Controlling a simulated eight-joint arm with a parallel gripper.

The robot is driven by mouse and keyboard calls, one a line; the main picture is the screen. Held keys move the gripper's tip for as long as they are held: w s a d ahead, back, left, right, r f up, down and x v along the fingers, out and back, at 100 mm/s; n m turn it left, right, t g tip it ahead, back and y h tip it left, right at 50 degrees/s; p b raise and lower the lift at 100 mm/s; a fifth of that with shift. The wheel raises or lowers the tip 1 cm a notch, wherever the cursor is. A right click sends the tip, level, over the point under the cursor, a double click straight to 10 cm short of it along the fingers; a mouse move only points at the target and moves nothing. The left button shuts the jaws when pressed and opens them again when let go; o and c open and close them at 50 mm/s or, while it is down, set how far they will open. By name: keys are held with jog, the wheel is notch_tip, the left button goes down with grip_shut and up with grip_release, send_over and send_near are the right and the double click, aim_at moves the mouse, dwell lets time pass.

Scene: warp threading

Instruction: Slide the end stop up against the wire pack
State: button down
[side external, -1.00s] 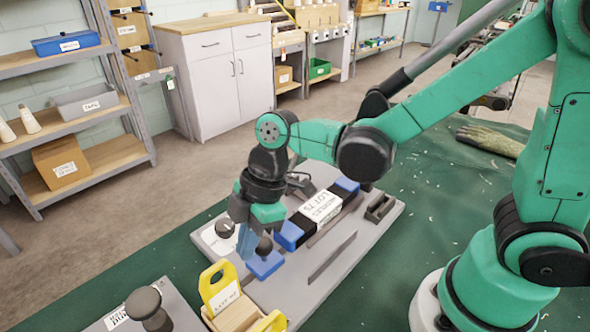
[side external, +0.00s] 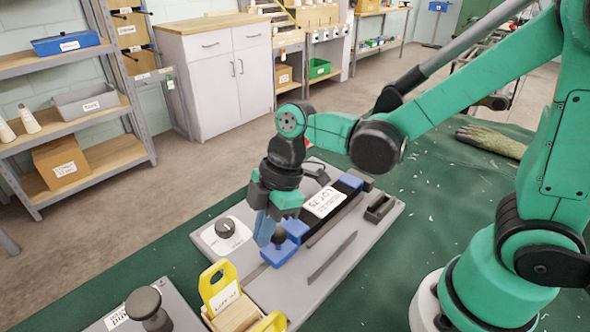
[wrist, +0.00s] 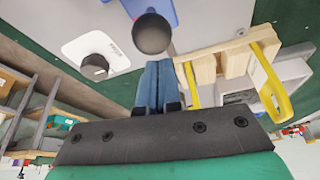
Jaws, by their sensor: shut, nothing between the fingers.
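The end stop (side external: 277,252) is a blue block with a dark round knob on top, on the grey board near the yellow-handled box. A second blue block (side external: 297,230) sits at the near end of the dark wire pack (side external: 323,203), which has a white label. The end stop appears to meet this block; a thin gap cannot be ruled out. My gripper (side external: 263,240) is shut and empty, its blue fingers down beside the knob on its near-left side. In the wrist view the fingers (wrist: 157,85) are together just behind the knob (wrist: 152,35), and the end stop is mostly cut off.
A white plate with a dark dial (side external: 224,228) lies left of the gripper. A wooden box with yellow handles (side external: 222,288) stands close in front. A slotted grey block (side external: 380,207) and a thin flat bar (side external: 332,257) lie on the board to the right.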

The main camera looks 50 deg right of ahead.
jog(key=a, duration=0.4)
jog(key=shift+w+r, duration=0.35)
jog(key=shift+r, duration=0.05)
jog(key=w+v, duration=0.1)
jog(key=v, duration=0.9)
jog(key=s+d+f+m+t+h, duration=0.1)
jog(key=d+m+t+h, duration=0.1)
jog(key=d+m, duration=0.4)
jog(key=s+d+f+m+t+h, duration=0.1)
jog(key=d+m+t, duration=0.3)
jog(key=m, duration=0.5)
jog(key=shift+s+d+f+m+h, duration=0.4)
jog(key=shift+d+f+h, duration=0.15)
jog(key=shift+d, duration=0.45)
